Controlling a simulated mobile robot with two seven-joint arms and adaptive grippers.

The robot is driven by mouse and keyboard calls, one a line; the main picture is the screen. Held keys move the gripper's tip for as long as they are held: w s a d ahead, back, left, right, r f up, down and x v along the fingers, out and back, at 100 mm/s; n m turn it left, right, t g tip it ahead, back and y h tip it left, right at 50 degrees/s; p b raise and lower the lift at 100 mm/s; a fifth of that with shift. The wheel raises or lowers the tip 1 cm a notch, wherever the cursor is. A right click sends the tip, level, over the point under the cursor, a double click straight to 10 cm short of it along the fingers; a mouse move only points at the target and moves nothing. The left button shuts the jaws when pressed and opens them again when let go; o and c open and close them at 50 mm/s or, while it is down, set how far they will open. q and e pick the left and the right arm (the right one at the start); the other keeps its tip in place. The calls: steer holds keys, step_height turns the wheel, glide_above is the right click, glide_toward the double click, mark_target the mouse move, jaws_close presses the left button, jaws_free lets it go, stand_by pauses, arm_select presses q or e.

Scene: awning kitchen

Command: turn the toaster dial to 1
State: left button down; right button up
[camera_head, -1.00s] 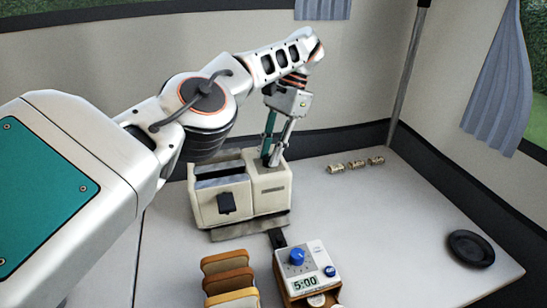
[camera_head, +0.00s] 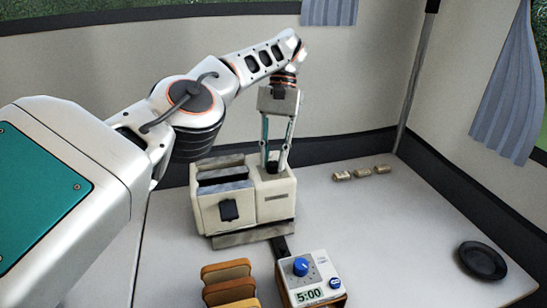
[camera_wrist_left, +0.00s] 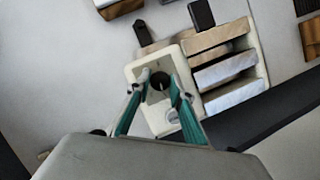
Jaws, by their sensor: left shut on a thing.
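The cream toaster (camera_head: 276,207) stands at the back of the white table, with two slots on its left part and a dark lever on the front. Its dial (camera_wrist_left: 160,81) is a small dark round knob on top of the right part. My left gripper (camera_head: 273,163) points down from above, its two fingers shut on the dial. The left wrist view shows the fingertips on either side of the knob. The dial's number marks are too small to read. My right gripper is in neither view.
Several bread slices (camera_head: 228,283) stand in front of the toaster. A timer box with a blue knob (camera_head: 301,266) reads 5:00 to their right. Small blocks (camera_head: 360,173) lie at the back right, and a black plate (camera_head: 482,260) at the right. The table between is clear.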

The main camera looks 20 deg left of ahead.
arm_select(q)
steer(key=shift+s+n+h, duration=0.1)
steer(key=shift+n+h, duration=0.3)
steer(key=shift+n, duration=0.4)
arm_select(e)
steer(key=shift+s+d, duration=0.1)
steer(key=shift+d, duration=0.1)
arm_select(q)
steer(key=shift+f+n+p, duration=0.1)
steer(key=shift+n+p, duration=0.25)
steer(key=shift+n, duration=0.05)
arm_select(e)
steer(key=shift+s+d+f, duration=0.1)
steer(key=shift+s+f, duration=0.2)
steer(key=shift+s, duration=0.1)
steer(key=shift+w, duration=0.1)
